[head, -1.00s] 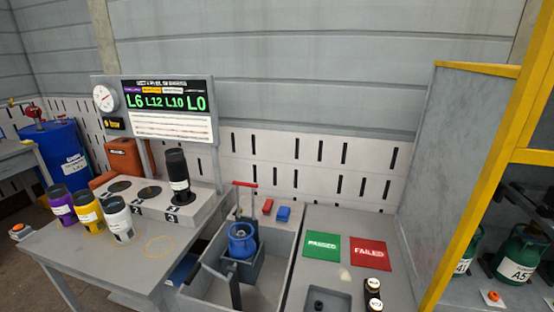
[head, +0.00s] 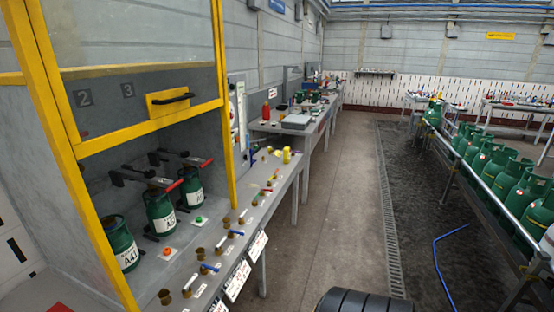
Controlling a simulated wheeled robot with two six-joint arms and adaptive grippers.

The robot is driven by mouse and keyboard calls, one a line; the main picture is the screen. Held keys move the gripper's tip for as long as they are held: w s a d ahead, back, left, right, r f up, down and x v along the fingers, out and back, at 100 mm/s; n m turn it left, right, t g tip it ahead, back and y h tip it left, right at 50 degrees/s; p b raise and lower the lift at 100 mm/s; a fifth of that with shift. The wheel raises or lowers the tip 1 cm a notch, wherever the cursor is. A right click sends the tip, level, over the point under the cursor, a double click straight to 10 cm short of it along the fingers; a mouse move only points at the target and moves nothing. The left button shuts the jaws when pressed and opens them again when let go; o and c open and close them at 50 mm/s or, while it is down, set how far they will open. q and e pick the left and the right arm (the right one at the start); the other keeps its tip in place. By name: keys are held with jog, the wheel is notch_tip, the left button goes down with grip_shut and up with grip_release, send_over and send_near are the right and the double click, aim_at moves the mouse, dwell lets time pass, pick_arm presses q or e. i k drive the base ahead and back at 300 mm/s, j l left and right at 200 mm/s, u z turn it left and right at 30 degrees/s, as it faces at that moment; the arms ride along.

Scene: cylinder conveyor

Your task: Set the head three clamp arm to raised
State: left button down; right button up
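The test cabinet with a yellow frame (head: 150,125) stands at left in the head view, with the numbers 2 (head: 84,98) and 3 (head: 127,90) on its back panel. Inside, several green cylinders stand in a row: a near one (head: 120,243), a middle one (head: 160,212) and a far one (head: 192,187). Two dark clamp arms with red ends show: a nearer one (head: 145,180) and a farther one (head: 180,158). Both reach out roughly level above the cylinders. I cannot tell for certain which clamp arm belongs to head three. Neither gripper is in view.
The aisle floor (head: 345,200) is clear. Green cylinders (head: 500,175) stand behind a rail at right.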

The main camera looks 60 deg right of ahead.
aim_at(186, 162)
jog(key=z, duration=1.4)
jog(key=i+l, duration=0.2)
jog(key=l, duration=0.15)
jog(key=i+l, duration=0.15)
jog(key=l, duration=0.2)
jog(key=i+l, duration=0.2)
jog(key=l, duration=0.15)
jog(key=i+l, duration=0.15)
jog(key=l, duration=0.2)
jog(key=i+l+u, duration=0.1)
jog(key=l, duration=0.25)
jog(key=i+l, duration=0.45)
jog(key=l, duration=0.3)
jog(key=i+l, duration=0.15)
jog(key=l, duration=0.2)
